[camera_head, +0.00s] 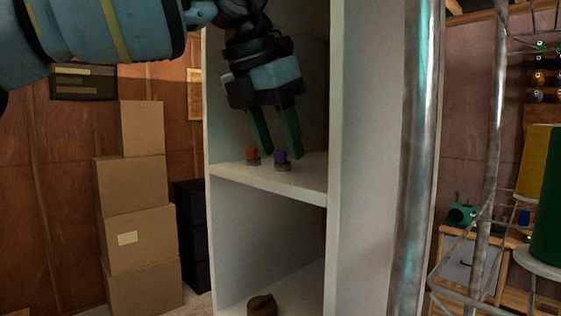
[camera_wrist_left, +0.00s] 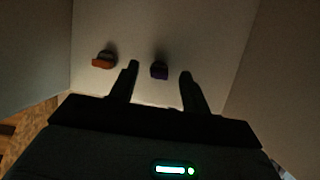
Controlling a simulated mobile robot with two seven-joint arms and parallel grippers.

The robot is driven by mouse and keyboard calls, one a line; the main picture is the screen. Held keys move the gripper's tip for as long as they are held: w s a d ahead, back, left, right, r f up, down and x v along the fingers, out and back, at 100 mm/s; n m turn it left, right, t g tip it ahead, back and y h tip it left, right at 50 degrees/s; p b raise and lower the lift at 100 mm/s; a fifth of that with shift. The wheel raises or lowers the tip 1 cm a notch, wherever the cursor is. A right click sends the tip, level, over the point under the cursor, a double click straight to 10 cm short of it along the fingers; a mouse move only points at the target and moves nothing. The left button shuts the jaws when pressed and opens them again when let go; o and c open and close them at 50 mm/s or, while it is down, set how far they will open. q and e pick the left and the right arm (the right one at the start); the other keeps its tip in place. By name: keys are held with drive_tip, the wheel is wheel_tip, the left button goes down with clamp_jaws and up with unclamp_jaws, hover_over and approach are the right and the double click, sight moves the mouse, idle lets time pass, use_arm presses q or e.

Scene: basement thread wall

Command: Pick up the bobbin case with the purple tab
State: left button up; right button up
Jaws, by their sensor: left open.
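The bobbin case with the purple tab (camera_head: 282,158) stands on the upper shelf board, near its front edge. Its purple tab also shows in the left wrist view (camera_wrist_left: 159,72), lined up between my two fingers. My left gripper (camera_head: 280,152) is open and points down over the shelf, with its fingertips close to the purple-tabbed case. I cannot tell how far the tips are above the board. A bobbin case with an orange tab (camera_head: 251,155) stands to the left. It lies outside the left finger in the left wrist view (camera_wrist_left: 103,61). My right gripper is not in view.
The white shelf unit (camera_head: 270,184) has side walls around the board; its right wall is close to my gripper. A dark brown object (camera_head: 262,305) lies in the lower compartment. Stacked cardboard boxes (camera_head: 136,185) stand left. A metal pole (camera_head: 415,160) rises at the right.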

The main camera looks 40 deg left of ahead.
use_arm(q)
drive_tip(key=shift+w+f, duration=0.15)
drive_tip(key=shift+f, duration=0.3)
clamp_jaws()
drive_tip(key=shift+r, duration=0.2)
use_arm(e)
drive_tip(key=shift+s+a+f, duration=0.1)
use_arm(q)
drive_tip(key=shift+w+r+b, duration=0.1)
drive_tip(key=shift+r+b, duration=0.2)
drive_tip(key=shift+r, duration=0.3)
drive_tip(key=s+a, duration=0.1)
drive_tip(key=s, duration=1.7)
drive_tip(key=shift+a+b, duration=0.25)
drive_tip(key=shift+b, duration=0.05)
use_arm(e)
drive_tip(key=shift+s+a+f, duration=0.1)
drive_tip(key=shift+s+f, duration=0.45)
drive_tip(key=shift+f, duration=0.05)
